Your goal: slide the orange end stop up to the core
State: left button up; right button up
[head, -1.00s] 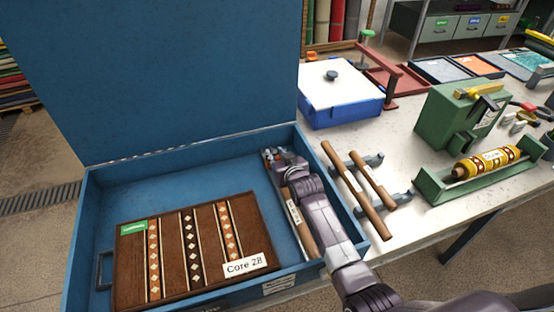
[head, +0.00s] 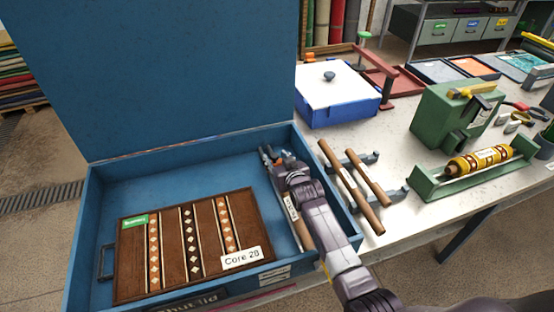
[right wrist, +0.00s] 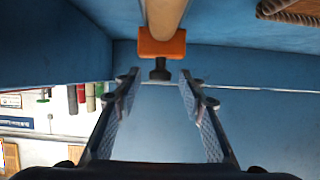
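The orange end stop (right wrist: 162,45) shows in the right wrist view as a small block with a black knob under it. It is at the near end of a pale brown tube, the core (right wrist: 165,14); I cannot tell whether they touch. In the head view the core (head: 304,236) lies along the right side of the blue case, partly hidden by my right arm. My right gripper (right wrist: 160,84) is open and empty, its fingers spread just short of the knob. In the head view the right gripper (head: 273,154) is inside the case near its back right corner. My left gripper is out of view.
The open blue case (head: 170,145) holds a patterned rug sample (head: 168,250) labelled "Core 28". Two brown tubes on a grey rack (head: 362,160) lie just right of the case. A blue box (head: 338,108) and a green machine (head: 450,118) stand further back on the table.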

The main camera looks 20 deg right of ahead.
jog(key=v, duration=1.2)
dwell(0.5)
